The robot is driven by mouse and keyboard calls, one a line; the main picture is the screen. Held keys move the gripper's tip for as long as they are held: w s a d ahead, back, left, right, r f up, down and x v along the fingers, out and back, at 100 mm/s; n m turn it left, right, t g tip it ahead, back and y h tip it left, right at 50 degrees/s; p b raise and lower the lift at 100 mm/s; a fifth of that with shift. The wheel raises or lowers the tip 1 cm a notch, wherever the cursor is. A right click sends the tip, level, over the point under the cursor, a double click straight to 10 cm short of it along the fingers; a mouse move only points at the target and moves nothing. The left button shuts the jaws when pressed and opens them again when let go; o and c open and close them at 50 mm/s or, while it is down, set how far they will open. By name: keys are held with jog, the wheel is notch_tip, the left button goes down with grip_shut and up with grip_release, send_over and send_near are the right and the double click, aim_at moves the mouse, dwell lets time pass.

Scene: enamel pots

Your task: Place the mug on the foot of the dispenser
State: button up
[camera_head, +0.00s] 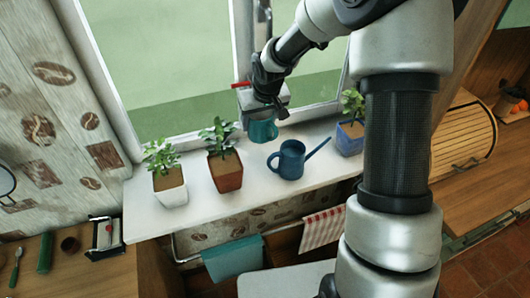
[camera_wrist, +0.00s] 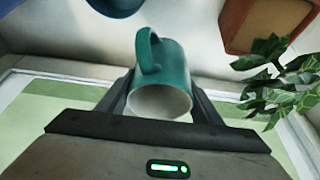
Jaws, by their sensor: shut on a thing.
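The teal mug (camera_head: 263,131) is at the window side of the white sill, under my gripper (camera_head: 262,118). In the wrist view the mug (camera_wrist: 172,72) sits between the two dark fingers (camera_wrist: 160,98), with its pale inside facing the camera and its handle toward the top of the picture. My gripper is shut on it. I cannot tell whether the mug's base touches the sill. A small black-and-silver appliance with a red mark (camera_head: 106,238) stands on the counter at lower left; I cannot tell if it is the dispenser. Its foot is not clear.
A blue watering can (camera_head: 291,161) stands close to the mug. Potted plants stand in white (camera_head: 170,188), brown (camera_head: 226,171) and blue (camera_head: 350,138) pots along the sill (camera_head: 140,221). Cloths hang on a rail below. A green cylinder (camera_head: 45,253) is on the left counter.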

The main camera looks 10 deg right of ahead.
notch_tip(320, 180, down, 8)
jog(key=shift+s+a+f, duration=0.1)
jog(key=shift+s+a, duration=0.05)
jog(key=shift+f, duration=0.25)
jog(key=shift+f, duration=0.25)
jog(key=o, duration=1.3)
jog(key=shift+c, duration=0.2)
jog(key=shift+r, duration=0.1)
